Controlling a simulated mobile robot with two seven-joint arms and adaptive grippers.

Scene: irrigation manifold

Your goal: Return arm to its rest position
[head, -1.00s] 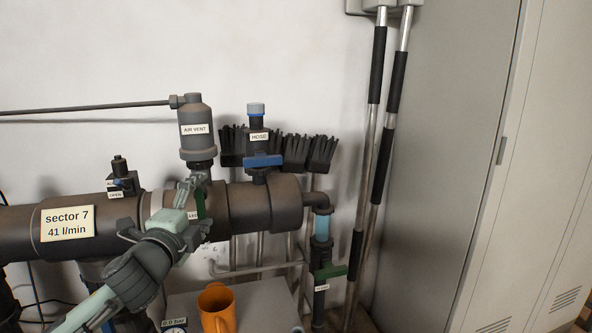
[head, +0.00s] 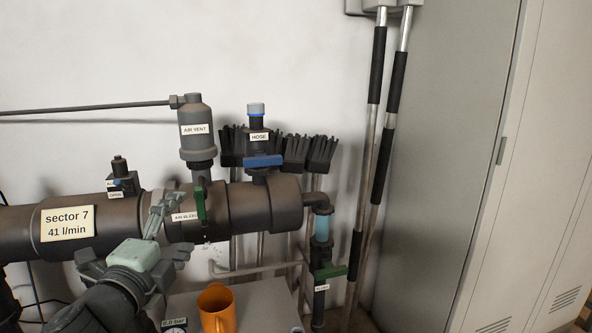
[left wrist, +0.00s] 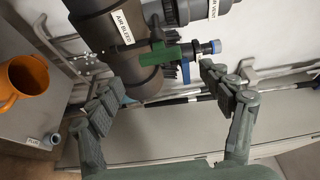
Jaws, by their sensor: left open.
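My left gripper (head: 172,226) is open and empty in front of the large dark pipe (head: 245,208) in the head view. One finger points up toward the pipe and the other lies to the right. The green air bleed handle (head: 200,206) stands upright on the pipe, just right of the upper finger. In the left wrist view my open fingers (left wrist: 166,88) spread below the green handle (left wrist: 160,54), with a visible gap between fingers and handle. My right gripper is in neither view.
An orange mug (head: 217,309) stands on a grey surface (head: 262,297) below the pipe. The air vent (head: 196,128) and the blue-handled hose valve (head: 262,160) rise above the pipe. Broom handles (head: 377,120) and a grey cabinet (head: 450,150) are at the right.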

